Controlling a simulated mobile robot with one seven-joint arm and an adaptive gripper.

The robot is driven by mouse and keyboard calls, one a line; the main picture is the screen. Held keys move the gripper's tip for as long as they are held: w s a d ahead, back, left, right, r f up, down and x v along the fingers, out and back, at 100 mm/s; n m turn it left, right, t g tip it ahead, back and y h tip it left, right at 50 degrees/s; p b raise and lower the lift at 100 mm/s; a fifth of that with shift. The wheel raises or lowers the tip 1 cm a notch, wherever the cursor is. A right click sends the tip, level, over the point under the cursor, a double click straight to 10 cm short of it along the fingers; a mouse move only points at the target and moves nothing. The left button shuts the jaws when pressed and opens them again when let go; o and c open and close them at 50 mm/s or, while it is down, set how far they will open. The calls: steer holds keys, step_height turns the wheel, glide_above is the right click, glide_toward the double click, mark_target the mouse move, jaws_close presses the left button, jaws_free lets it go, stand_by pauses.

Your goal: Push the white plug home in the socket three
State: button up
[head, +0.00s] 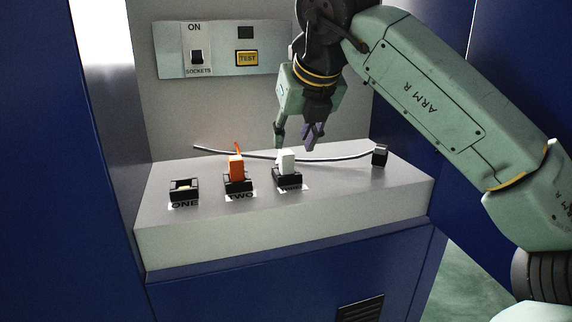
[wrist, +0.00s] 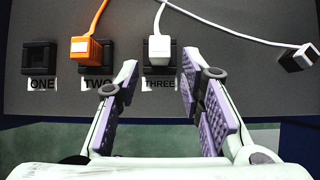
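The white plug (head: 286,160) stands upright at socket three (head: 288,183), a black socket at the right of the row. In the wrist view the white plug (wrist: 159,47) covers part of socket three (wrist: 152,71), above the label THREE. How deep the plug sits cannot be told. My gripper (head: 295,146) is above and close behind the plug in the head view. Its purple-padded fingers are apart with nothing between them. In the wrist view my gripper's fingertips (wrist: 160,62) are to either side of the plug, and no contact is visible.
An orange plug (head: 236,167) stands in socket two, left of the white plug. Socket one (head: 184,188) is empty. A black-and-white connector (head: 380,155) on a pale cable lies at the right. A panel (head: 220,50) with a switch and yellow TEST button is behind.

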mark_target(288, 154)
steer(key=shift+b+x, duration=0.9)
steer(key=shift+x, duration=2.1)
jaws_close()
steer(key=shift+r, duration=0.1)
step_height(288, 154, up, 8)
steer(key=p, duration=0.6)
steer(key=shift+r+p, duration=0.15)
steer(key=shift+p, duration=0.2)
steer(key=shift+f, duration=0.2)
